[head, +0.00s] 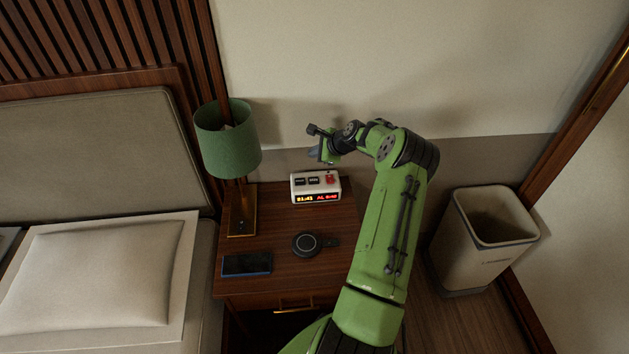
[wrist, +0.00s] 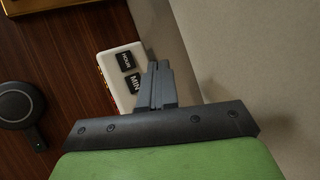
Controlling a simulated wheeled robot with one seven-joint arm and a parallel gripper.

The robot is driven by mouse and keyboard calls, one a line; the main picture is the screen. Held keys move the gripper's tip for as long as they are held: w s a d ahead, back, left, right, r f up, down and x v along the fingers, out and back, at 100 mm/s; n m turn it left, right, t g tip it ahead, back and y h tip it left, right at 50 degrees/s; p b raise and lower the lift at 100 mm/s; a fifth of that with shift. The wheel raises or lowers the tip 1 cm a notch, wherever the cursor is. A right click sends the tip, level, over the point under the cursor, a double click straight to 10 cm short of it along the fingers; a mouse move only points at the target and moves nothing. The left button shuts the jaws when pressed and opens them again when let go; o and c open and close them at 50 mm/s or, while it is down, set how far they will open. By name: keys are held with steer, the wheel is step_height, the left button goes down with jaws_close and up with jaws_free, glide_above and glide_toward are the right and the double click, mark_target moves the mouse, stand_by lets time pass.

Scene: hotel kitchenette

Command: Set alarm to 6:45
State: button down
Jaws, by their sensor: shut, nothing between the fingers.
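A white alarm clock (head: 315,182) stands at the back of the wooden nightstand, its lit display facing front. The display shows yellow digits like 01:41 and red text starting "AL 6:4"; the last digit is too small to be sure of. In the wrist view the clock (wrist: 111,74) shows a HOUR button (wrist: 125,61) and a MIN button (wrist: 134,83). My gripper (head: 318,154) is above and behind the clock. Its closed, empty fingers (wrist: 158,66) appear beside the MIN button; whether they touch it cannot be told.
A green-shaded lamp (head: 227,140) stands left of the clock. A round black device (head: 307,244) and a dark phone (head: 246,264) lie in front on the nightstand (head: 285,275). The wall is close behind. A bin (head: 485,240) stands right, a bed with pillow (head: 95,278) left.

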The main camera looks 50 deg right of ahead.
mark_target(315, 182)
step_height(315, 182, down, 9)
steer(key=b, duration=0.6)
steer(key=shift+r, duration=0.1)
stand_by(1.6)
steer(key=shift+f, duration=0.4)
steer(key=shift+f, duration=0.35)
stand_by(0.4)
steer(key=shift+r, duration=0.1)
steer(key=shift+r+p, duration=0.4)
steer(key=shift+r, duration=0.25)
steer(key=shift+r, duration=0.1)
step_height(315, 182, up, 5)
steer(key=p, duration=0.4)
